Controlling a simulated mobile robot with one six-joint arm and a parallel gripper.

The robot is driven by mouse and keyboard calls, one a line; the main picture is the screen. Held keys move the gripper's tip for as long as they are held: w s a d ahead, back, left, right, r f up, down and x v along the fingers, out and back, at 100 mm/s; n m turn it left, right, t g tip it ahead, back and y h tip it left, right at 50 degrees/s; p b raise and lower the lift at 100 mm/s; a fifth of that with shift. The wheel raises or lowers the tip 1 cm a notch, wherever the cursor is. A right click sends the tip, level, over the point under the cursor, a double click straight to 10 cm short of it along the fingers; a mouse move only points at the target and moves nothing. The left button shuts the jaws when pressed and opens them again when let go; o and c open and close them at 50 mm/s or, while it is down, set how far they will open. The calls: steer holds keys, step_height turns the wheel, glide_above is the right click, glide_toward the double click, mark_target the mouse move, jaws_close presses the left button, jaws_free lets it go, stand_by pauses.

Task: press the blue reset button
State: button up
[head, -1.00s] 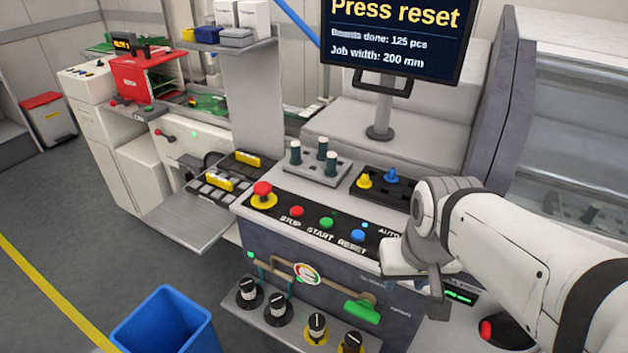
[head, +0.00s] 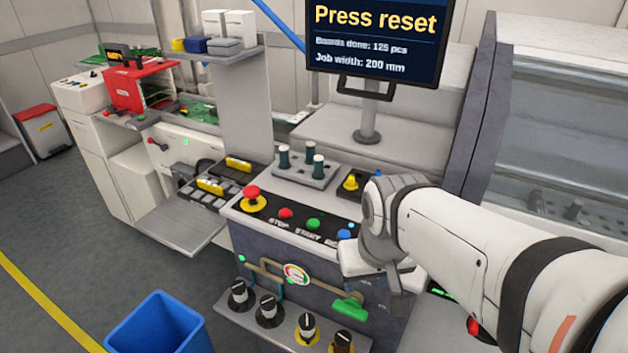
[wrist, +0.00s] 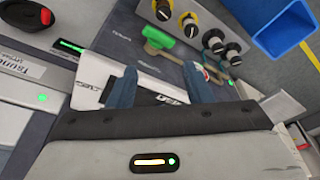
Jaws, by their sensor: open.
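The blue reset button (head: 345,235) is at the right end of a row on the control panel, beside the green start button (head: 313,224) and the red stop button (head: 285,213). My gripper (head: 399,298) is just right of it and nearer the camera, partly covering the panel's right end. In the wrist view my gripper (wrist: 158,85) has its two blue-grey fingers apart with nothing between them. A strip of the black lettered panel shows there, but I cannot make out the blue button in that view.
A red emergency knob (head: 252,197) on a yellow base stands left of the buttons. A green-handled lever (head: 350,308) and several black and yellow knobs are on the front below. A screen (head: 377,40) reading "Press reset" stands behind. A blue bin (head: 160,325) is front left.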

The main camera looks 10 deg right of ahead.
jaws_close()
stand_by(0.5)
steer(key=shift+a, duration=0.1)
stand_by(1.2)
